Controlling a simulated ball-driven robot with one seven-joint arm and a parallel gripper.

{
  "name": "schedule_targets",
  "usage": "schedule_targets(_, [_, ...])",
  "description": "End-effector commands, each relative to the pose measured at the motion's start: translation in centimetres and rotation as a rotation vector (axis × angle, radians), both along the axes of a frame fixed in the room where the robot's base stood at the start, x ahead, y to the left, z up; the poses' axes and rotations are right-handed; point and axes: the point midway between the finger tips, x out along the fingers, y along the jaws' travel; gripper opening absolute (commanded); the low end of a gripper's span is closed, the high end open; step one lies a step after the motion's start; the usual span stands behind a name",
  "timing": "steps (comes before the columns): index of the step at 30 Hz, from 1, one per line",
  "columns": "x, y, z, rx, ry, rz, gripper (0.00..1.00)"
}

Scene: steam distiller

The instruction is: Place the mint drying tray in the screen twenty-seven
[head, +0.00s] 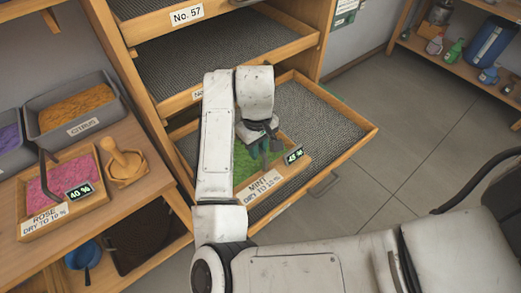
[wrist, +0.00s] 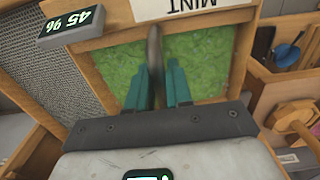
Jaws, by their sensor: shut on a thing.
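The mint drying tray (head: 262,187) is a wooden tray of green leaves with a MINT label reading dry to 10 % and a display reading 45 %. In the wrist view the tray (wrist: 110,65) fills the middle. My gripper (head: 262,140), with green fingers in the wrist view (wrist: 158,88), is shut on the tray's dark upright handle (wrist: 154,50). The tray is over the left part of a pulled-out mesh screen (head: 318,118). I cannot tell whether it touches the mesh. My arm hides part of the tray; this screen's number is not visible.
Above are more mesh screens, one labelled No. 57 (head: 187,15), another with its number hidden by my arm. At left, a bench holds a rose tray (head: 62,222) showing 40 %, a citrus bin (head: 84,127) and a mortar (head: 124,165). Floor at right (head: 420,140) is clear.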

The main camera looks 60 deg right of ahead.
Motion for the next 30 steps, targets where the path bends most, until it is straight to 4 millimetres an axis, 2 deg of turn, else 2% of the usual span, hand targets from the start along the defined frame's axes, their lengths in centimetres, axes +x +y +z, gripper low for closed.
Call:
schedule_targets(3, [0.8, -1.5, -2.2, 0.005, 0.003, -0.001, 0.0])
schedule_targets(9, [1.7, -3.2, -4.6, 0.002, 0.001, 0.0, 0.0])
schedule_targets(14, [2.1, -3.8, -5.5, 0.002, 0.002, 0.0, 0.0])
schedule_targets(21, [2.2, -4.0, -8.4, 0.0, 0.001, 0.001, 0.0])
schedule_targets(30, [2.2, -4.0, -8.7, 0.0, 0.0, 0.001, 0.0])
